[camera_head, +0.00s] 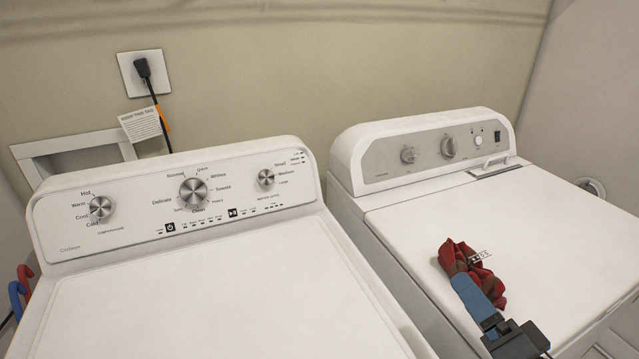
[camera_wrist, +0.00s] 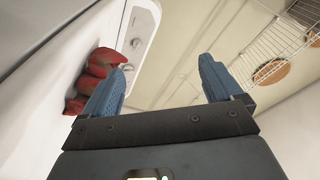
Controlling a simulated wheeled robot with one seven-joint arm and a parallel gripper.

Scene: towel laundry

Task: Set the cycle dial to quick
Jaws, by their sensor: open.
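The cycle dial (camera_head: 193,191) is the large silver knob at the middle of the left machine's control panel (camera_head: 232,190). Small labels ring it, with Normal and Quick above, Whites and Towels to the right and Delicate to the left. Its pointer is too small to read. My gripper (camera_head: 466,284) is over the right machine's lid, well right of and nearer than the dial. In the wrist view my gripper (camera_wrist: 163,70) has its blue fingers spread, with nothing between them. The dial does not show there.
A red and dark bundle (camera_head: 458,258) with a small tag lies on the right machine's lid (camera_head: 590,235), beside my fingers; it also shows in the wrist view (camera_wrist: 101,66). Smaller knobs flank the dial: temperature (camera_head: 101,207) and load size (camera_head: 266,177). The left machine's lid (camera_head: 215,290) is clear.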

